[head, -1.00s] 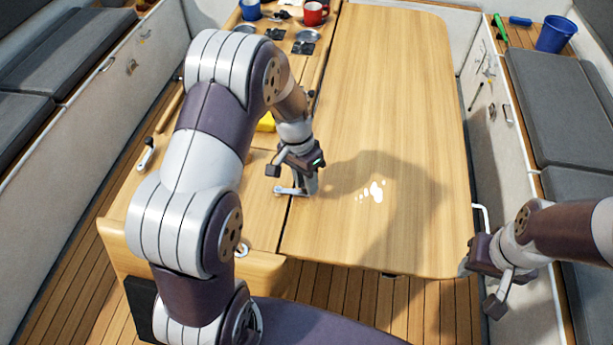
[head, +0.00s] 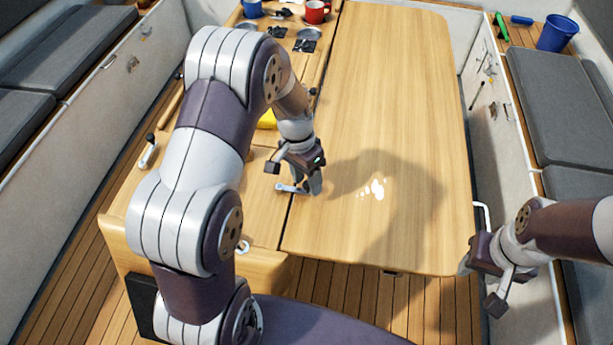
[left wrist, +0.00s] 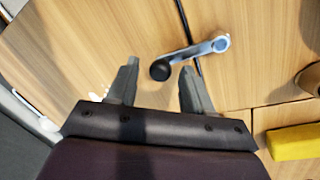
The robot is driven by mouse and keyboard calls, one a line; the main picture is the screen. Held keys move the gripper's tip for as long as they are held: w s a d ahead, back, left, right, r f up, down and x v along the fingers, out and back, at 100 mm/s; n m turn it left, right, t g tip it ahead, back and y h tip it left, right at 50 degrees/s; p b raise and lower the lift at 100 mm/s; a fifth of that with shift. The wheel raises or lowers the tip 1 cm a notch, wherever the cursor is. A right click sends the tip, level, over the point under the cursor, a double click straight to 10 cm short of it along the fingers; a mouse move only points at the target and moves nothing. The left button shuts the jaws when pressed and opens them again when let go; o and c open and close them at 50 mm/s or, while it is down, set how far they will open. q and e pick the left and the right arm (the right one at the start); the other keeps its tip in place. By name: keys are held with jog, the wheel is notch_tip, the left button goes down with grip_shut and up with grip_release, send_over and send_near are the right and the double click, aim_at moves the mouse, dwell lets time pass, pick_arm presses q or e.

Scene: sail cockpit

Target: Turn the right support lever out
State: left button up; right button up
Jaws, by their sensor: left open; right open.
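The right support lever (head: 288,188) is a silver arm lying flat on the wooden table, its pivot left of the seam and its arm reaching right across it. In the left wrist view the lever (left wrist: 196,50) shows a black knob at its near end, between or just beyond the fingertips. My left gripper (head: 307,183) is low over the table at that end and hides the knob in the head view. In the left wrist view its fingers (left wrist: 157,66) are apart; contact with the knob cannot be told. My right gripper (head: 482,286) is open, beyond the table's right front corner.
Another lever (head: 149,151) with a black knob stands at the table's left. A yellow block (head: 267,119) lies behind my left arm. Mugs, including a red one (head: 317,11), stand at the back. White patches (head: 377,188) mark the otherwise clear right leaf (head: 390,90).

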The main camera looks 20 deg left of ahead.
pick_arm(q)
jog(key=shift+w+r, duration=0.1)
jog(key=shift+r, duration=0.2)
notch_tip(320, 180, up, 12)
jog(key=a+p, duration=0.2)
jog(key=p, duration=0.1)
jog(key=shift+w+a, duration=0.15)
jog(key=shift+w, duration=0.25)
jog(key=shift+f, duration=0.1)
